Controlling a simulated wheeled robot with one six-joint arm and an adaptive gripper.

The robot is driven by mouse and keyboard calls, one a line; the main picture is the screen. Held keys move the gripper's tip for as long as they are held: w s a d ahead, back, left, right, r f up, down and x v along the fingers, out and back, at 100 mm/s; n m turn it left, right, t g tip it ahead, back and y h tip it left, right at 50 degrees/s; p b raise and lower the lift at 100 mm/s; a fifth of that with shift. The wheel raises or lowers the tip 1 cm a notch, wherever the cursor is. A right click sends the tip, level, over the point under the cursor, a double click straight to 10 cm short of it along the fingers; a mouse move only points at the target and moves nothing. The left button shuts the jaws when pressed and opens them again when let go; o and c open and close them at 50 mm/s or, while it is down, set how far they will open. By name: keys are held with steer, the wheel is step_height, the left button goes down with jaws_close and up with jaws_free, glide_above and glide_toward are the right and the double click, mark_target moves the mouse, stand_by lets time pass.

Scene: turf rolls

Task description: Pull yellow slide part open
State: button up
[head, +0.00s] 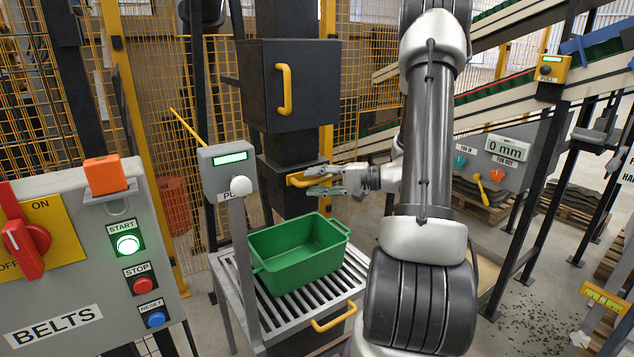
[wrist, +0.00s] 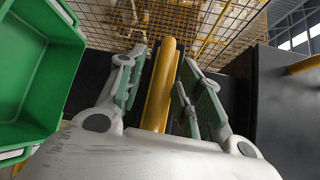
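The yellow slide part (head: 295,180) is a handle-like bar on the front of the lower black box, below the larger black box. In the wrist view the yellow bar (wrist: 160,88) runs between my two fingers. My gripper (head: 318,181) is at the slide part from the right, with its fingers around the bar. In the wrist view my gripper (wrist: 160,85) is open, with gaps visible between the finger pads and the bar. The fingers hide part of the bar in the head view.
A green bin (head: 300,252) stands on a slatted roller stand (head: 343,280) below my gripper. A grey post box with a white button (head: 228,170) stands left of the slide. Another yellow handle (head: 284,88) is above. A belt control panel (head: 95,265) is at left.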

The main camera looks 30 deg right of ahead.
jaws_close()
steer(key=shift+s, duration=0.1)
steer(key=s, duration=0.5)
steer(key=shift+d, duration=0.1)
jaws_free()
steer(key=shift+w, duration=0.1)
steer(key=v, duration=1.2)
